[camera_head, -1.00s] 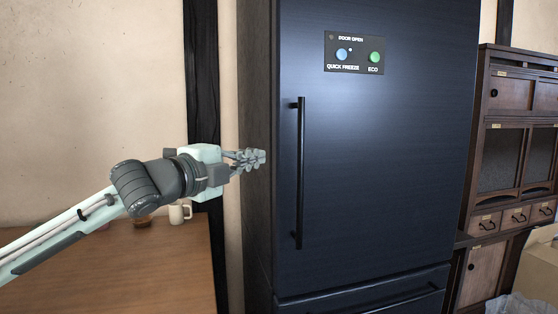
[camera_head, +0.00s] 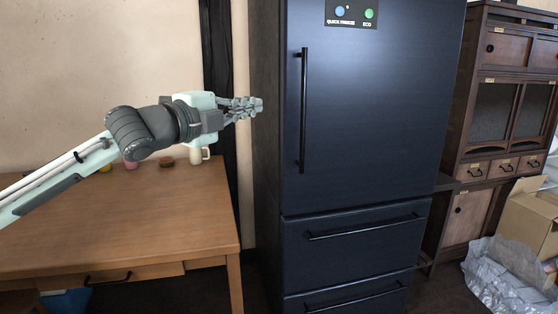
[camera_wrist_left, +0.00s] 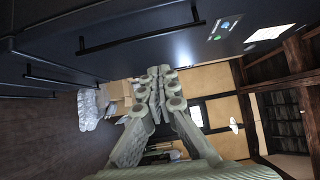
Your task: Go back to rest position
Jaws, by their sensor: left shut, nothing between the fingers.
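My left gripper (camera_head: 245,108) is shut and empty in the head view, reaching in from the left and pointing right. Its fingertips are just left of the dark fridge's (camera_head: 375,120) front, level with the upper door handle (camera_head: 303,110); a gap between them cannot be judged. In the left wrist view the gripper's fingers (camera_wrist_left: 161,82) are together with nothing between them, and the fridge door (camera_wrist_left: 160,25) fills the upper part. My right gripper is in neither view.
A wooden table (camera_head: 130,215) stands under my left arm, with a white mug (camera_head: 197,156) and small items at its back. A wooden cabinet (camera_head: 490,130) is at the right. A cardboard box (camera_head: 528,218) and crumpled plastic (camera_head: 495,275) lie on the floor there.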

